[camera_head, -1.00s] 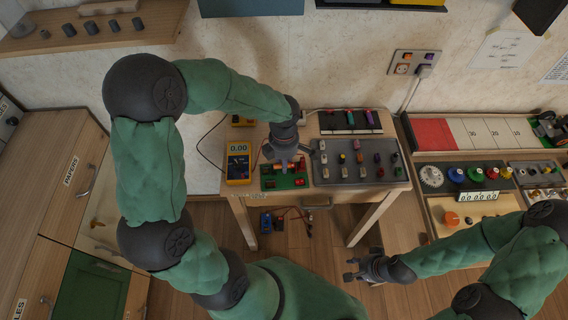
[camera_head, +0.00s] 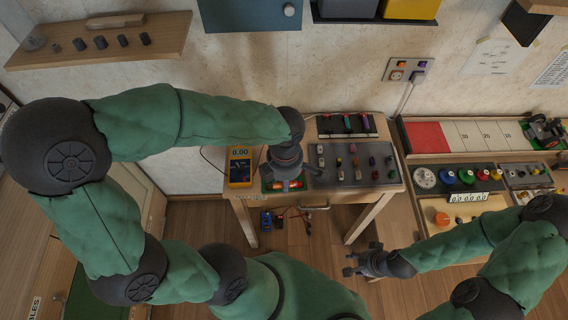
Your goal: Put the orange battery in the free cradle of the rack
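My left gripper (camera_head: 285,180) points down over a small green board (camera_head: 267,189) on the table. Red-orange pieces (camera_head: 297,184) show on the board beside its fingertips; I cannot tell which is the orange battery or whether the fingers hold one. A black rack (camera_head: 325,126) with several coloured cylinders lies at the back of the table. I cannot make out a free cradle in it. My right gripper (camera_head: 349,264) is open and empty, in front of the table and away from these things.
A yellow multimeter (camera_head: 240,167) stands left of the green board. A grey tray (camera_head: 357,178) with several small parts lies to its right. A side bench (camera_head: 480,214) with coloured knobs is farther right. Cables (camera_head: 291,217) and small devices show below the table.

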